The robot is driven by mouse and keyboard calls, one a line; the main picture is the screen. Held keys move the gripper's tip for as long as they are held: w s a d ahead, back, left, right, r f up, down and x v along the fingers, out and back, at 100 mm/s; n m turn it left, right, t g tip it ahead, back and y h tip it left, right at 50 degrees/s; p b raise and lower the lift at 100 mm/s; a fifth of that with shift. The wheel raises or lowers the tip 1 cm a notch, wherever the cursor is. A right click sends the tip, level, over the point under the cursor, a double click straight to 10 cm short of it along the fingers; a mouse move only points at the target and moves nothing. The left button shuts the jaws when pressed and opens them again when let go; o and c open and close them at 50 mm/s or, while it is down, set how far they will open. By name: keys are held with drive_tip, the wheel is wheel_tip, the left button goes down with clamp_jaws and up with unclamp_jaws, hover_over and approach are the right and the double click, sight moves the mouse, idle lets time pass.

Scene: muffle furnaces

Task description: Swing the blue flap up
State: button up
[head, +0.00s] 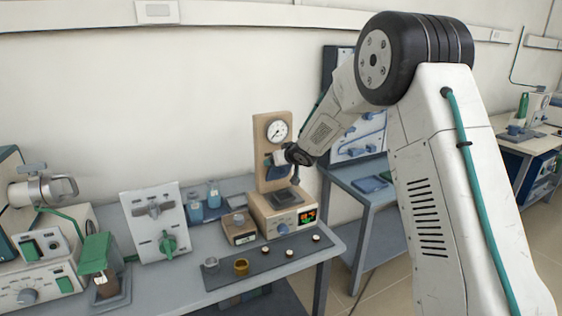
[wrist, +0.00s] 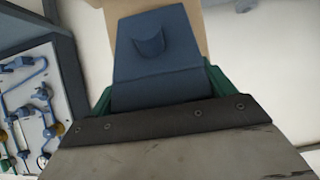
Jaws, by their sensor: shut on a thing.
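The blue flap (wrist: 155,68) fills the middle of the wrist view, with a small curved tab on its face. Green finger parts of my gripper (wrist: 158,92) show at both sides of its lower part, and my gripper is shut on it. The flap's lower end is hidden behind the gripper's dark edge. In the head view my gripper (head: 284,157) is at the front of the beige gauge post (head: 270,182), above the dark plate of the beige-based device (head: 284,218). There the flap is mostly hidden and small, so its exact tilt cannot be told.
A round gauge (head: 277,131) sits above my gripper. A dark mat (head: 225,277) with small cups and discs lies in front. A small beige box (head: 239,228) and blue bottles (head: 214,195) stand left. A panel with a green knob (head: 168,244) stands farther left.

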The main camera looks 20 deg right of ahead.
drive_tip(key=o, duration=1.3)
drive_tip(key=v, duration=0.7)
drive_tip(key=shift+s+r, duration=0.2)
drive_tip(key=shift+s, duration=0.1)
drive_tip(key=shift+d, duration=0.1)
